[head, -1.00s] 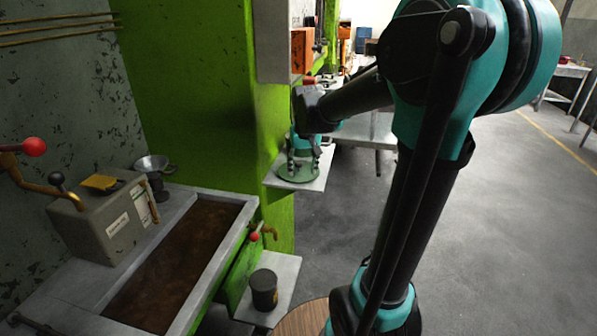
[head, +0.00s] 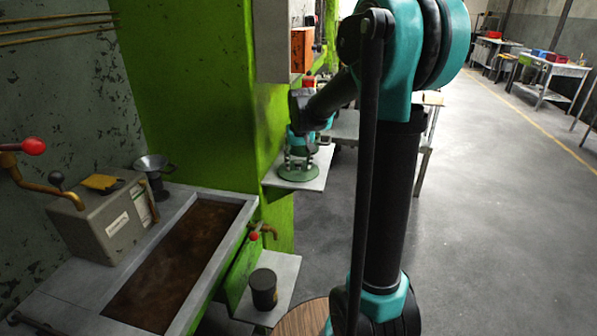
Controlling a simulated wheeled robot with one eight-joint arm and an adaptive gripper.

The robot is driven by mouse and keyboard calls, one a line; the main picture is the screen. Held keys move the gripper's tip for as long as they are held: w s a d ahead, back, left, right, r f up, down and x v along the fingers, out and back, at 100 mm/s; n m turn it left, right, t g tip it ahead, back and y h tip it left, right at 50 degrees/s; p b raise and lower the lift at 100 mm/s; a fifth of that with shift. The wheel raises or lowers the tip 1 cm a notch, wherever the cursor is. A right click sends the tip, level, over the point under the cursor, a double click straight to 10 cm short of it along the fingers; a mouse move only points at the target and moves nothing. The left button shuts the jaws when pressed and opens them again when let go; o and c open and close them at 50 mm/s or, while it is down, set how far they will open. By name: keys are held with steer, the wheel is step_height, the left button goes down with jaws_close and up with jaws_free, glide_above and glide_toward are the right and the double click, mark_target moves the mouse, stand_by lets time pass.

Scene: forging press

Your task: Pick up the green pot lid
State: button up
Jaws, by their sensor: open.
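The green pot lid (head: 299,173) is a round, flat green disc lying on a small grey shelf (head: 312,183) that juts from the green press column. My gripper (head: 300,164) points down right over the lid, its fingers apart on either side of the lid's middle. It is open. The fingertips are close to the lid's top, but whether they touch it I cannot tell. The lid's knob is hidden or too small to make out between the fingers.
The green press column (head: 200,80) stands left of the shelf. A dark can (head: 264,289) sits on a lower shelf in front. A brown-filled trough (head: 180,265) and a grey box (head: 103,220) are at left. Open floor (head: 480,200) lies at right.

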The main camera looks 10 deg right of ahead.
jaws_close()
stand_by(0.3)
